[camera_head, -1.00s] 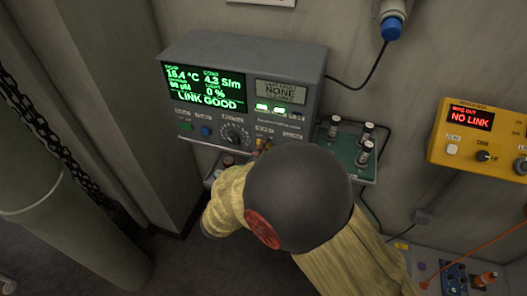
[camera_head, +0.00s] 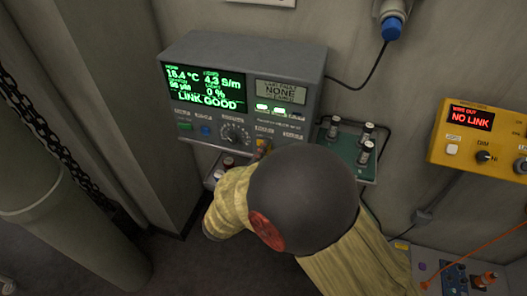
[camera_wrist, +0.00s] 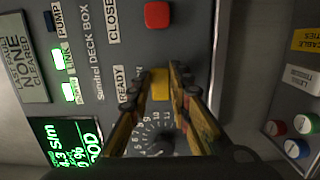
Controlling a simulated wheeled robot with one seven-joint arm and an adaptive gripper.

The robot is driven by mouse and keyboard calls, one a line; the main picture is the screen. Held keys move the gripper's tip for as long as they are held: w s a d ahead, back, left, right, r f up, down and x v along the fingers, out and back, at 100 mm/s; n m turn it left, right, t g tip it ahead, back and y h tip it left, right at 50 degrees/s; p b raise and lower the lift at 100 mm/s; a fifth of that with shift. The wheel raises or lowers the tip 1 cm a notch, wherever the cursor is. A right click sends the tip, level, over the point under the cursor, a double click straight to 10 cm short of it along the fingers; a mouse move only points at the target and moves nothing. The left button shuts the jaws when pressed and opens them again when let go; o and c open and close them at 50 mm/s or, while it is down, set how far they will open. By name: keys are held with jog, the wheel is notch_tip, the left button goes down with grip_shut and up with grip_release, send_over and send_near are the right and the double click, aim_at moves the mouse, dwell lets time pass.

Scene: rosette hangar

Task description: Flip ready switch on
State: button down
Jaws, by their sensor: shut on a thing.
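The grey deck box (camera_head: 250,75) hangs on the wall, its screen (camera_head: 205,88) reading LINK GOOD. The yellow ready switch (camera_wrist: 160,84) sits beside a READY label (camera_wrist: 122,84) on its panel. My gripper (camera_wrist: 160,76) has one finger on either side of the yellow switch and is shut on it. In the head view, my arm and wrist hide most of the gripper and the switch.
A red button (camera_wrist: 157,15) and a numbered dial (camera_wrist: 152,137) lie close to the switch. Two green lamps (camera_wrist: 65,75) are lit. A green tray (camera_head: 350,153) with several small cylinders stands to the right. A yellow box (camera_head: 480,140) farther right reads NO LINK.

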jog(key=shift+d+n+t+y+b, duration=0.15)
jog(key=shift+n+t+y+b, duration=0.15)
jog(key=shift+n+y+b, duration=0.35)
jog(key=shift+d+n+t+y+b, duration=0.2)
jog(key=shift+n+t+y, duration=0.15)
jog(key=shift+y, duration=0.5)
jog(key=c, duration=1.6)
grip_release()
jog(key=shift+c, duration=0.2)
jog(key=shift+a, duration=0.1)
jog(key=v, duration=1.2)
